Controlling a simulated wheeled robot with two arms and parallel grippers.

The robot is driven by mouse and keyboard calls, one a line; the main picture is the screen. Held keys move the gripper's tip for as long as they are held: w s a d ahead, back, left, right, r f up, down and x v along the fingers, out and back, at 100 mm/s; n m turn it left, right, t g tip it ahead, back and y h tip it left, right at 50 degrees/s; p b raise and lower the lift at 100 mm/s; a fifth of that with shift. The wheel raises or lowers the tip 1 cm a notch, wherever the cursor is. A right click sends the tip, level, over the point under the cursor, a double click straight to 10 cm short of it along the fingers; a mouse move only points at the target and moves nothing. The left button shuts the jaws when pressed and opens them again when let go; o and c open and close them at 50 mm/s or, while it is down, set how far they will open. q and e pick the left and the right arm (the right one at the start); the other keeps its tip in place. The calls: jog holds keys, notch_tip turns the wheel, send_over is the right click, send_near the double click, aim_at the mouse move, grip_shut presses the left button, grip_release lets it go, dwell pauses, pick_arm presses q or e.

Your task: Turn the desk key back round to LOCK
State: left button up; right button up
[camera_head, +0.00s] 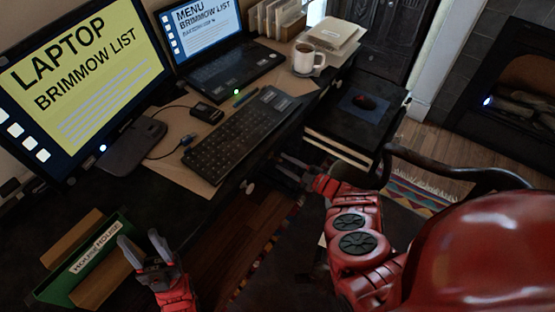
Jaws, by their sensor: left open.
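A small pale fitting (249,187), perhaps the desk key, sits on the front edge of the dark desk (225,205). It is too small to tell its shape or which way it is turned, and no LOCK mark can be read. My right gripper (283,167) is to the right of the fitting and apart from it, at the desk's front. Its dark fingers point left and look spread, with nothing seen between them. My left gripper (143,246) is open and empty at the lower left, beside the green box.
A green box (113,237) labelled HOUSE stands at the desk's lower left. A keyboard (240,135), monitor (80,80), laptop (215,45) and white mug (305,59) crowd the desktop. A dark chair (460,170) stands at the right, behind my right arm.

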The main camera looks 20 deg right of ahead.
aim_at(281, 161)
jog(key=shift+x, duration=1.7)
jog(key=shift+c, duration=0.2)
grip_shut()
